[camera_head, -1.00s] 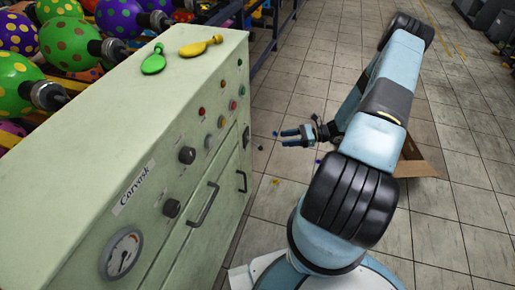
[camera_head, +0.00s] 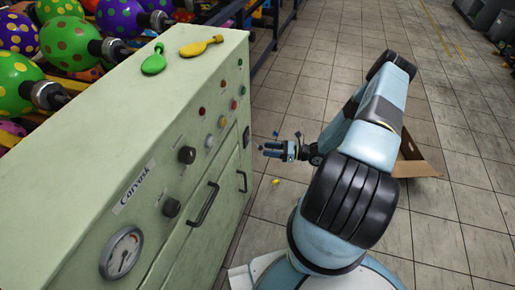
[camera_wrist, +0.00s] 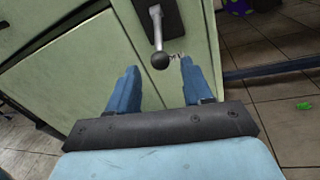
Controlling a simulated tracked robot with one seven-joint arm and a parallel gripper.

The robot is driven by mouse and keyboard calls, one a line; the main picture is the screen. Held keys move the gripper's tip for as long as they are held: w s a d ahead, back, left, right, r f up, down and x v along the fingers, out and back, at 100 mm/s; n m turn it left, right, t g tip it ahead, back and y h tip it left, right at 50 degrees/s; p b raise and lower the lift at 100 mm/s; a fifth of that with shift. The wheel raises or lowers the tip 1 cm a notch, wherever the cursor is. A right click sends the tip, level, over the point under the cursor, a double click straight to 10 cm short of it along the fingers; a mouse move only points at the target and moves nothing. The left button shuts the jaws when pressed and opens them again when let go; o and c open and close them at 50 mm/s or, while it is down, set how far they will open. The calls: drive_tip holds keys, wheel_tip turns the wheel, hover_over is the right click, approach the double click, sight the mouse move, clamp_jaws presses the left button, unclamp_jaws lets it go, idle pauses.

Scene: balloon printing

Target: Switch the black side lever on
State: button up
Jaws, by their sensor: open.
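The black side lever shows in the wrist view as a grey rod ending in a round black knob (camera_wrist: 160,60), on a dark plate (camera_wrist: 170,17) on the green cabinet's side. In the head view its dark plate (camera_head: 246,137) is at the cabinet's far edge. My gripper (camera_wrist: 158,78) is open, with its two blue fingers pointing toward the cabinet. The knob lies between the finger directions, just beyond the tips in the picture; I cannot tell if anything touches. In the head view my gripper (camera_head: 268,148) is close beside the cabinet's front.
The green cabinet (camera_head: 120,140) carries a gauge (camera_head: 121,253), knobs, buttons and handles. An open cardboard box (camera_head: 417,160) stands on the tiled floor behind my arm. A small yellow item (camera_head: 276,182) lies on the floor.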

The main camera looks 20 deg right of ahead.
sight(262, 148)
drive_tip(key=shift+x, duration=3.2)
clamp_jaws()
